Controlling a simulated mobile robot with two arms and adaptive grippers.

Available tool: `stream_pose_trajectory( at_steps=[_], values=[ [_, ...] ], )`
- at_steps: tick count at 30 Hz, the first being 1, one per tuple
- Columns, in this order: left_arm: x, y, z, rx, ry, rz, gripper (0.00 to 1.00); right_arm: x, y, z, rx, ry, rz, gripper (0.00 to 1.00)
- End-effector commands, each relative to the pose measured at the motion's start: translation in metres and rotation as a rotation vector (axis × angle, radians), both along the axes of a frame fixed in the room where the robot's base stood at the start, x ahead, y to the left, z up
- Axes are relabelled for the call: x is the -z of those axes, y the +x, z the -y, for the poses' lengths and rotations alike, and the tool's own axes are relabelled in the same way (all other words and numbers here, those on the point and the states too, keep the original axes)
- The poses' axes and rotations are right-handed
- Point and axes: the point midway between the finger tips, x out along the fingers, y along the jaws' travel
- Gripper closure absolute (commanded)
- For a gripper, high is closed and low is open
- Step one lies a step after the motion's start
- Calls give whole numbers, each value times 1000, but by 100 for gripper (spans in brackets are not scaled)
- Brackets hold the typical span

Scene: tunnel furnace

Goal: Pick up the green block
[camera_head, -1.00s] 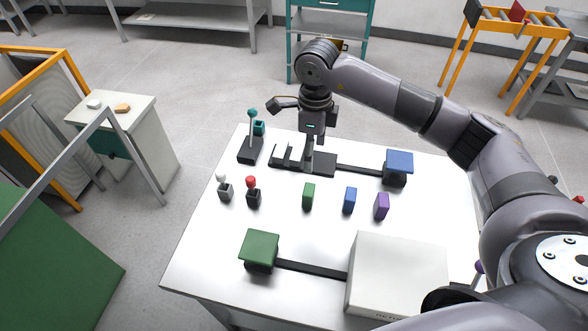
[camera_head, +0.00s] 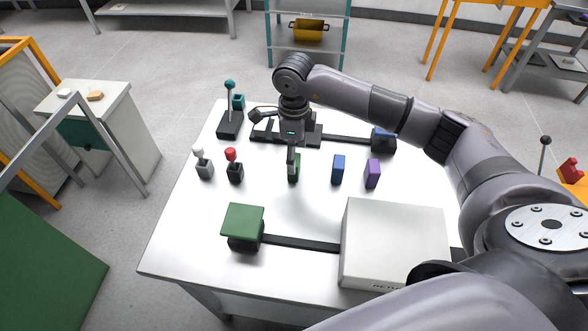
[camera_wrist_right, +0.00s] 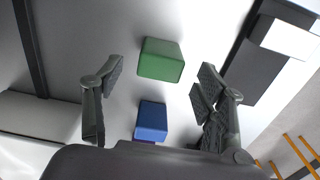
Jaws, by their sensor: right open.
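The small green block (camera_head: 296,172) stands upright on the white table, in a row with a blue block (camera_head: 338,169) and a purple block (camera_head: 372,173). My right gripper (camera_head: 292,160) is right above the green block and partly hides it in the head view. In the right wrist view, the green block (camera_wrist_right: 161,61) shows between and a little beyond the two spread fingers of my right gripper (camera_wrist_right: 159,82). It is open and empty. The blue block (camera_wrist_right: 151,120) shows nearer the palm in that view. My left gripper is not in view.
A green pad (camera_head: 242,221) and a white box (camera_head: 392,243) stand in front. The table between is clear.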

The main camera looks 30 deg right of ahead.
Motion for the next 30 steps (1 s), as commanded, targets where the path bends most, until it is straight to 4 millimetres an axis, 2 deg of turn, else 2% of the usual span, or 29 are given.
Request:
stream_pose_trajectory(
  at_steps=[1, 6, 9, 15, 30],
  values=[
    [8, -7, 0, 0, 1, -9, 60, 12, 0, 0, 0, 0, -4, 35],
    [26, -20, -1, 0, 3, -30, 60, 39, 0, 0, -1, 0, -4, 35],
    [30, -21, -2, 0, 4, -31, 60, 45, 0, 0, 0, 1, -1, 35],
    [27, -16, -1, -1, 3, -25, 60, 43, 1, 0, 0, 0, 0, 35],
    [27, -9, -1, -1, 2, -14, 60, 43, 1, 0, 0, 0, -1, 68]
  ],
)
